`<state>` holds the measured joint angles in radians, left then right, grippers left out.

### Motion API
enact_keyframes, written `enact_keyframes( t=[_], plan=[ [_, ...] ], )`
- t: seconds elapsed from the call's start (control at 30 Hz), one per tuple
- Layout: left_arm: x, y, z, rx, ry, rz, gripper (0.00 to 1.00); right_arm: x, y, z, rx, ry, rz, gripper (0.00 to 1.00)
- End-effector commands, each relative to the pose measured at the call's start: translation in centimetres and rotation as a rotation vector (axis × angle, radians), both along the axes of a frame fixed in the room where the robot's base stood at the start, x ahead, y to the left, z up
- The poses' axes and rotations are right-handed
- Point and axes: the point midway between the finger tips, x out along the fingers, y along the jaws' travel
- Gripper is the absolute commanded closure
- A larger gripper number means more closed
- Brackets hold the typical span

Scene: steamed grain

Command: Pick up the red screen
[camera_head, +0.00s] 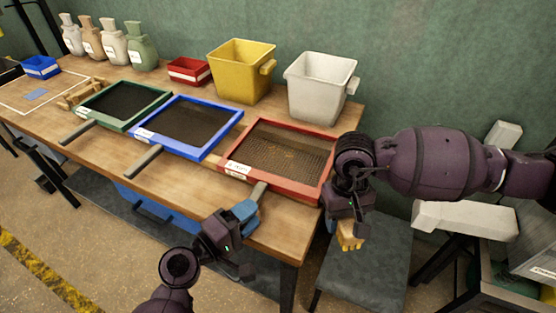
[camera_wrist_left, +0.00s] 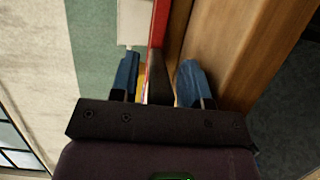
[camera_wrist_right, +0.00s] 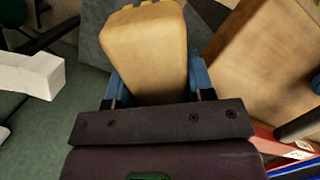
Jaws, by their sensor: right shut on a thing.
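The red screen (camera_head: 290,190), a red-framed tray with dark mesh, lies at the right end of the wooden table. Its handle (camera_head: 258,191) points toward the front edge. My left gripper (camera_head: 244,211) is at the handle. In the left wrist view its blue fingers (camera_wrist_left: 159,82) stand apart on either side of the dark handle (camera_wrist_left: 158,72), with gaps visible. A strip of the red frame (camera_wrist_left: 160,22) shows beyond. My right gripper (camera_head: 347,214) is shut on a tan wooden brush (camera_head: 349,236), beyond the table's right end. The brush (camera_wrist_right: 148,50) fills the right wrist view between the fingers.
A blue screen (camera_head: 203,155) and a green screen (camera_head: 93,117) lie to the left. Yellow (camera_head: 240,72) and white (camera_head: 318,88) bins stand behind. A grey platform (camera_head: 365,275) stands below right.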

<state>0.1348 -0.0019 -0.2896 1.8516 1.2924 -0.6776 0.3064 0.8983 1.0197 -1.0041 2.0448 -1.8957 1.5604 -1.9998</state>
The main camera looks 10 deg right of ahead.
Motion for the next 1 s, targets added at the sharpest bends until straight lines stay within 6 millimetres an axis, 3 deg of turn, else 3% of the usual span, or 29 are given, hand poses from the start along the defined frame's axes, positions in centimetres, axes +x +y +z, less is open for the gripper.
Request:
enact_keyframes(
  t=[0.03,0.27,0.73,1.0],
  plan=[
    [0.0,0.0,0.0,0.000,0.000,0.000,0.65,0.0,0.0,0.0,0.000,0.000,0.000,0.70],
    [0.0,0.0,0.0,0.000,0.000,0.000,1.00,0.0,0.0,0.0,0.000,0.000,0.000,0.70],
    [0.1,-0.1,0.5,-0.002,-0.005,0.000,1.00,0.1,0.0,0.5,0.000,-0.007,0.000,0.70],
    [0.7,-0.8,2.7,-0.001,-0.011,0.003,1.00,0.4,0.0,3.4,0.000,-0.044,0.000,0.70]
  ],
)
